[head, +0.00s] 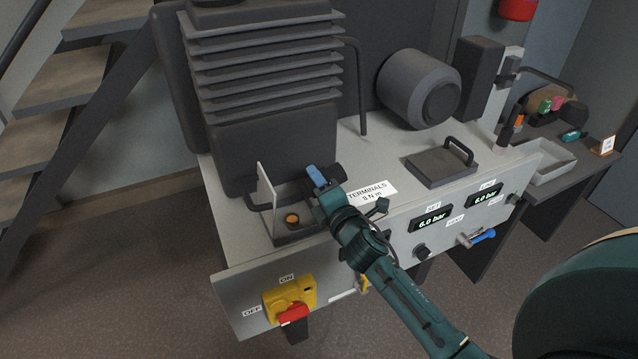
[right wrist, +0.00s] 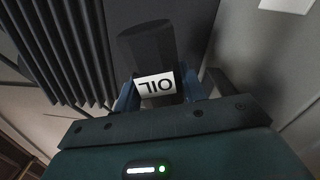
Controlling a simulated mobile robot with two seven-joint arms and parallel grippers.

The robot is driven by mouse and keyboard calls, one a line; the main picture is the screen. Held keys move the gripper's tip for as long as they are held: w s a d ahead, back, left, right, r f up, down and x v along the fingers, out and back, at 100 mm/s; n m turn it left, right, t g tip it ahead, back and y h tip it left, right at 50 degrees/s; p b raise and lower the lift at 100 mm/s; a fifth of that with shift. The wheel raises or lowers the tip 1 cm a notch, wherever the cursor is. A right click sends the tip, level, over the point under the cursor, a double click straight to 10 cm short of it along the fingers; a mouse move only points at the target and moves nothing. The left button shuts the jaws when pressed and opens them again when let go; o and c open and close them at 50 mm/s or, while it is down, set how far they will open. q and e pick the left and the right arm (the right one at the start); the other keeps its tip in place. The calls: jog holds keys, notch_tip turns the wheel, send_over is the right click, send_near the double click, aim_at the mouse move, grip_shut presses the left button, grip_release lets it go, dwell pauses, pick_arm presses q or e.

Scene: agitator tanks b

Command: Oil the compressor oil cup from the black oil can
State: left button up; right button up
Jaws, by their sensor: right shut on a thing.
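My right gripper (head: 318,180) is shut on the black oil can (head: 340,172), over the front of the compressor bench. In the right wrist view the dark can (right wrist: 148,48) is between the blue fingers (right wrist: 160,95), its white OIL label upside down. In the head view the can is partly hidden by the gripper and its spout cannot be made out. A small round orange piece (head: 292,219) sits in a dark open box below and left of the gripper, apart from it; it may be the oil cup, but I cannot tell. My left gripper is not in view.
A thin upright pale plate (head: 266,196) stands beside the box. The finned compressor block (head: 265,75) rises behind. A handled dark plate (head: 442,161) and grey motor (head: 418,88) are to the right. A yellow-red switch (head: 290,298) and pressure displays (head: 432,219) line the front.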

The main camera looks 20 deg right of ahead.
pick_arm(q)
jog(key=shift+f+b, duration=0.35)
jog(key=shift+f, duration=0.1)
pick_arm(e)
jog(key=shift+d+f+m, duration=0.15)
jog(key=shift+f+m, duration=0.45)
jog(key=shift+m, duration=0.5)
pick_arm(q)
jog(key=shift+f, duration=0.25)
pick_arm(e)
jog(key=shift+f+m, duration=0.25)
jog(key=shift+m, duration=0.05)
